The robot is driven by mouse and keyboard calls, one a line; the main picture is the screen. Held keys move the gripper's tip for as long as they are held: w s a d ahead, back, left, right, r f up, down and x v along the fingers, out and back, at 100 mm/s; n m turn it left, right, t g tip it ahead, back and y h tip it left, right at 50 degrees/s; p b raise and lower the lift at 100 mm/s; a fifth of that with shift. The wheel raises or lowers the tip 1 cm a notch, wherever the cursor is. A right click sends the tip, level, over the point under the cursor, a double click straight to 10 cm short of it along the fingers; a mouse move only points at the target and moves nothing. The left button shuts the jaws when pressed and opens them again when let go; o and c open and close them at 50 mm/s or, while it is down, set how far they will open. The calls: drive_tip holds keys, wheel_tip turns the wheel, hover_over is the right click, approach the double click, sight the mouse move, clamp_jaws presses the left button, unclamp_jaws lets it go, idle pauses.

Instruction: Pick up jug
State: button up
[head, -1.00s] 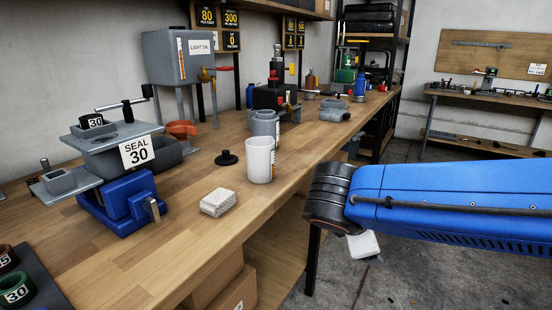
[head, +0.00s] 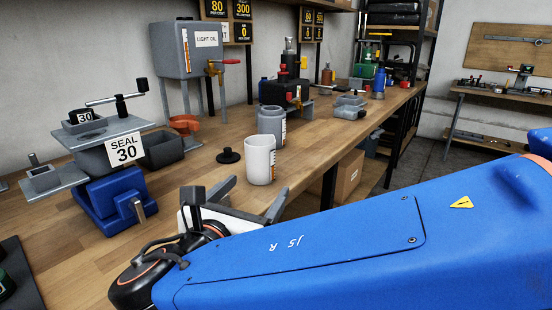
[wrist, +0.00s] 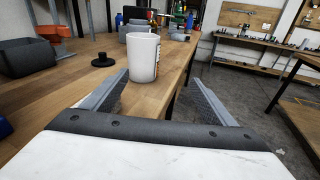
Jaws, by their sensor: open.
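A white jug (head: 260,162) with an orange scale strip stands upright near the front edge of the wooden bench. A grey jug (head: 271,124) with a similar strip stands just behind it. My gripper (head: 252,187) is open and empty, low at the bench edge and in front of the white jug. In the wrist view, the white jug (wrist: 142,58) stands just ahead, between the lines of the two spread fingers and nearer the left one. I cannot tell whether its base is within the fingertips.
A black knobbed disc (head: 228,155) lies left of the white jug. A blue-based seal press (head: 112,200) stands further left. A grey light oil tank (head: 186,50) and a dark machine (head: 285,90) stand behind. Open floor lies right of the bench.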

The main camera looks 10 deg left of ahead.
sight(255, 160)
drive_tip(key=shift+n+t+y, duration=0.5)
drive_tip(key=shift+n+y, duration=0.1)
drive_tip(key=shift+n, duration=0.3)
drive_tip(key=s+a, duration=0.1)
drive_tip(key=s+a+r, duration=0.1)
drive_tip(key=a, duration=0.1)
drive_tip(key=shift+s+a, duration=0.15)
drive_tip(key=shift+s, duration=0.2)
drive_tip(key=w, duration=1.2)
drive_tip(key=shift+w, duration=0.15)
drive_tip(key=shift+w+f, duration=0.1)
drive_tip(key=shift+w, duration=2.45)
drive_tip(key=shift+c, duration=0.6)
drive_tip(key=c, duration=1.5)
